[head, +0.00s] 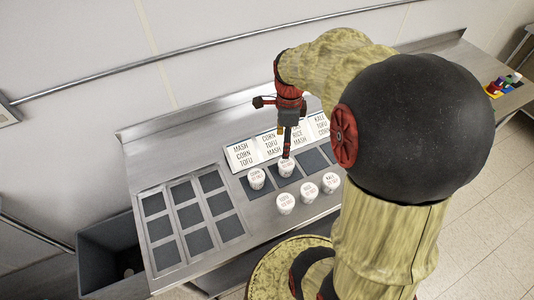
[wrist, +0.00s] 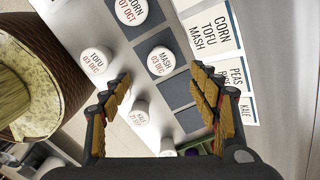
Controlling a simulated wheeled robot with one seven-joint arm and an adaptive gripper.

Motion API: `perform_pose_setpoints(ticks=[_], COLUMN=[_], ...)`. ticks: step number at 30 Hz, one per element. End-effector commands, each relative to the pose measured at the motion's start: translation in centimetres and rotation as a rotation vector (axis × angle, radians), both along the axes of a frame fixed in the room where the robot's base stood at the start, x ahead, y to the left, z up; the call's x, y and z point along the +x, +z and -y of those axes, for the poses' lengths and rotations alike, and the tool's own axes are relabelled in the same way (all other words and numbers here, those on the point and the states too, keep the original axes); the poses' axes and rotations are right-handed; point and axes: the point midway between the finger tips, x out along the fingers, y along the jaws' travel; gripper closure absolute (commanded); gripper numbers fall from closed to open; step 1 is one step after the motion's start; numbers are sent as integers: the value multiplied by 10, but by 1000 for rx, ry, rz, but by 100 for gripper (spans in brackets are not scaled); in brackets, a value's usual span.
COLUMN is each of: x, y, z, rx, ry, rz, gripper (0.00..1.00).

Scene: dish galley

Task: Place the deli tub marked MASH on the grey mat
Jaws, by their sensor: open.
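The white deli tub marked MASH (head: 286,168) stands upright on a dark grey square in the row below the cards. In the wrist view the MASH tub (wrist: 160,61) reads "MASH 03 DEC" and lies ahead of the gap between the fingertips. My gripper (wrist: 160,84) is open and empty, with a finger to either side and below the tub's lid. In the head view my gripper (head: 287,154) is just above the tub, pointing down. Several dark grey squares are in view, including an empty one (wrist: 178,91) beside the MASH tub; which is the grey mat I cannot tell.
A CORN tub (head: 256,178) stands left of the MASH tub on another square. Printed cards (head: 243,155) line the back. Three panels of empty dark squares (head: 186,190) lie left.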

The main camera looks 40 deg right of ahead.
Motion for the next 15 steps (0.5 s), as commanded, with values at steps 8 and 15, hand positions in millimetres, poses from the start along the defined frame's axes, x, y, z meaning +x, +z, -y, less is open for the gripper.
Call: perform_pose_setpoints(ticks=[8,15], x=[-6,-43], y=[78,121], z=[-96,-172], rx=[-147,-357], ry=[849,1638], rz=[133,214], gripper=[39,39])
